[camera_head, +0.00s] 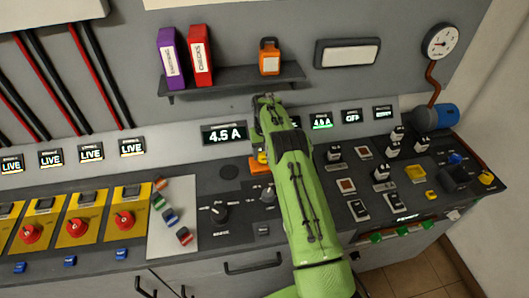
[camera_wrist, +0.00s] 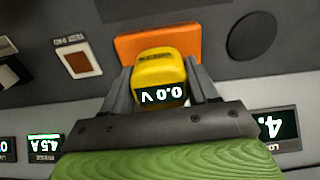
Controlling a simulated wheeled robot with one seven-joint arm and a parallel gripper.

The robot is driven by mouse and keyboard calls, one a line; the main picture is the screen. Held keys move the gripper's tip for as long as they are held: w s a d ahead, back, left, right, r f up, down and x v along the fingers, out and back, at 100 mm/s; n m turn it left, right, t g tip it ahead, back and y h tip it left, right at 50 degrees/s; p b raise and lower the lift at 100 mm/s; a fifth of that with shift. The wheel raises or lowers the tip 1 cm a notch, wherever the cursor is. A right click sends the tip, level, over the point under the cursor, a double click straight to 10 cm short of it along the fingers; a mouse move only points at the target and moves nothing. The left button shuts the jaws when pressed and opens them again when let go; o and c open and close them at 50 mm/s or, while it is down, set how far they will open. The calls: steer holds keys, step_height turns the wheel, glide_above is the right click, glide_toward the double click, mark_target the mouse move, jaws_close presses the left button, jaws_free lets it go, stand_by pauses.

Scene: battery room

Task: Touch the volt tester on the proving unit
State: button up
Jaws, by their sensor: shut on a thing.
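The volt tester (camera_wrist: 160,72) is a small yellow device with a dark display reading 0.0 V, upside down in the wrist view. My gripper (camera_wrist: 161,84) is shut on it, one finger on each side. An orange block (camera_wrist: 196,42) lies flat on the grey console just beyond the tester's far end; no label on it shows, so I cannot tell if it is the proving unit. The tester overlaps it in view, and contact cannot be told. In the head view the orange block (camera_head: 258,168) and tester show only partly, left of my green arm.
A shelf (camera_head: 232,83) above holds a purple binder (camera_head: 171,57), a red binder (camera_head: 199,55) and an orange device (camera_head: 269,56). Switches and knobs crowd the console, including a black knob (camera_head: 220,212). A flat dark disc (camera_wrist: 251,35) lies beside the orange block.

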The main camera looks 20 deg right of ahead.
steer(key=shift+f+b, duration=0.4)
steer(key=shift+f, duration=0.15)
stand_by(1.2)
steer(key=shift+r, duration=0.1)
steer(key=shift+r+p, duration=2.35)
steer(key=shift+r, duration=1.25)
steer(key=shift+f, duration=0.15)
